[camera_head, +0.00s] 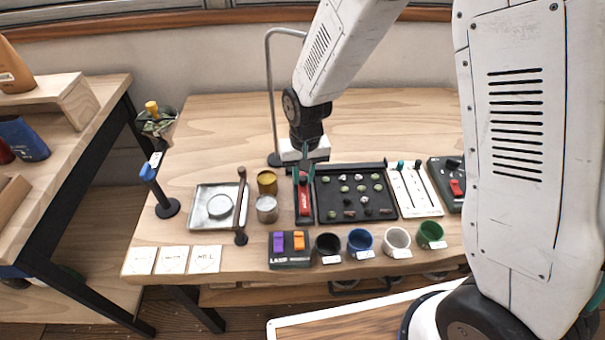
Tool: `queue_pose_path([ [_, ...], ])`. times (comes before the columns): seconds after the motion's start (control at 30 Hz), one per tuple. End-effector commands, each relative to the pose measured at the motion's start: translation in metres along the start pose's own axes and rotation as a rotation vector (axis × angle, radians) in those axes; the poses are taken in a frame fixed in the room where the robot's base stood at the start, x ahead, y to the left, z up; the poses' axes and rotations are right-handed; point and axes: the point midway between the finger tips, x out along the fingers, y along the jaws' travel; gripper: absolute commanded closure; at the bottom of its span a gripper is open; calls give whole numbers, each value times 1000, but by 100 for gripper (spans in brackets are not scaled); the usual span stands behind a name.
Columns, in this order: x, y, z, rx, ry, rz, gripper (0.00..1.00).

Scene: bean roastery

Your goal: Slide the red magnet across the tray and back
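The red magnet (304,200) is a long red bar with pale lettering. It lies along the left end of the black tray (334,213), beside the tray's loose beans and bits. My gripper (308,170) points down with its teal fingertips at the far end of the red magnet. The fingers overlap the magnet in this view, so I cannot tell whether they are touching it or are above it. The gap between the fingers is too small to make out.
A square metal pan (196,218) is further left. Several coloured cups (360,241) and a purple-orange switch box (289,262) line the front. A white slider panel (420,203) stands right. The table's back is mostly clear.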

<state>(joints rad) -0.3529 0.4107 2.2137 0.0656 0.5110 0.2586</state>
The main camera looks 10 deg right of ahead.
Motion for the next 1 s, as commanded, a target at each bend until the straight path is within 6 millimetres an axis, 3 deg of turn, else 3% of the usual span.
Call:
queue_pose_path([
  [0.03,0,-4,0,-2,3,-4,73],
  [0.1,0,-4,-1,-2,3,-4,57],
  [0.47,-7,1,-2,4,5,-4,57],
  [0.8,-62,0,-2,3,7,-4,57],
  [1.0,-78,-1,-1,2,4,-4,57],
])
